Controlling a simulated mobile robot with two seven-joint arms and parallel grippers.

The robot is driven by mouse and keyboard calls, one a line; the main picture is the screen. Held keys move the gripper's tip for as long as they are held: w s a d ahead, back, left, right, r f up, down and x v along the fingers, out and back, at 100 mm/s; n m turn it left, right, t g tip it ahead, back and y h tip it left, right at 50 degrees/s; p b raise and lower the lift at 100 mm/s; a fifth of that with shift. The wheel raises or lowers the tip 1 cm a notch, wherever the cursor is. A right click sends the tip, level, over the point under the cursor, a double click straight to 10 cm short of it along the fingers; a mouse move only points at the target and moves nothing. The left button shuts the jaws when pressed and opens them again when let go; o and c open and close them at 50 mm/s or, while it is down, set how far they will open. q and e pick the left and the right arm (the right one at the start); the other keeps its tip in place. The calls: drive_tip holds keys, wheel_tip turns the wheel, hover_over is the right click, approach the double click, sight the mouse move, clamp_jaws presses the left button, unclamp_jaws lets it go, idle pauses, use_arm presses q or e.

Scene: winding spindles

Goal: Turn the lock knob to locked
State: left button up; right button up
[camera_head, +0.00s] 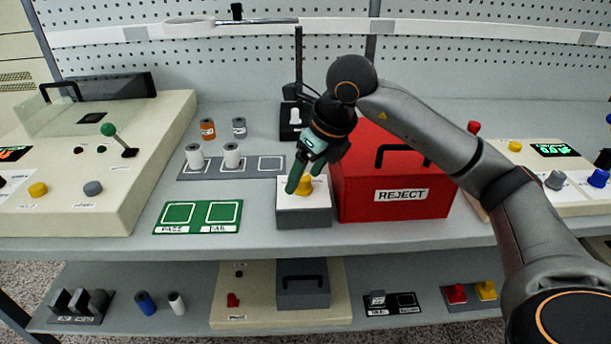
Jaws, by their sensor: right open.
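A yellow knob (303,186) sits on top of a small grey box with a white top (302,214), at the middle of the bench. I cannot read any lock marking on it. My right gripper (305,178) comes down from above with its green-tipped fingers apart, just over and around the back of the yellow knob. Whether the fingers touch it I cannot tell. My left gripper is not in view.
A red REJECT box (391,200) stands close on the right. A green two-square mat (198,217) and a grey tray with two white spindles (216,172) lie left. Machines with knobs stand at both ends. The bench's front strip is clear.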

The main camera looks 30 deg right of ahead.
drive_tip(key=shift+f, duration=0.2)
clamp_jaws()
idle(0.6)
